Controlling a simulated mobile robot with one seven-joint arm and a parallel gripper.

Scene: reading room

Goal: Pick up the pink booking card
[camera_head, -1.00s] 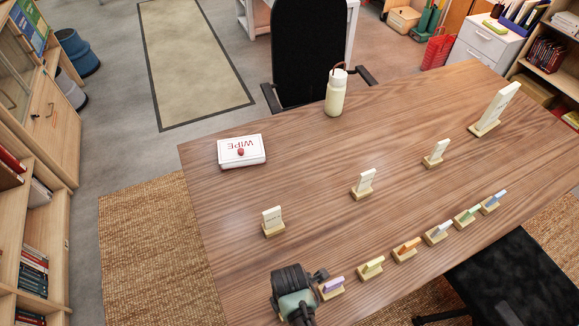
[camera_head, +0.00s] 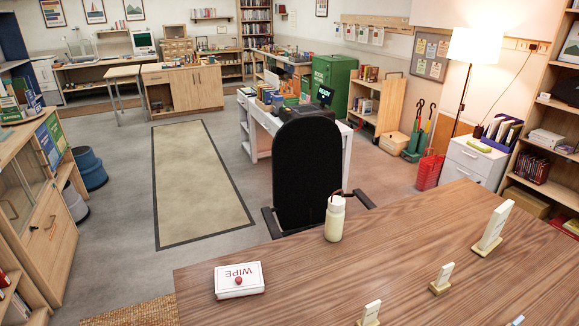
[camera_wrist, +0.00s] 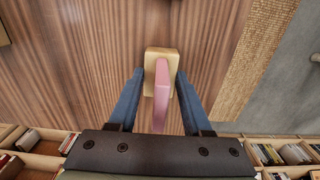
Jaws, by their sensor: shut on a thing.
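The pink booking card (camera_wrist: 161,95) stands in a small pale wooden holder (camera_wrist: 151,55) in the wrist view. My gripper (camera_wrist: 160,78) has a blue finger on each side of the card and its holder, and is shut on them. The fingertips lie against the holder's sides. Whether the holder touches the tabletop (camera_wrist: 75,60) cannot be told. The head view shows neither my gripper nor the pink card.
In the head view, a WIPE box (camera_head: 239,281), a cream bottle (camera_head: 335,219) and small pale stands (camera_head: 441,279) are on the table. A larger stand (camera_head: 493,228) is at right. A black chair (camera_head: 307,170) stands behind the table. The wood between them is clear.

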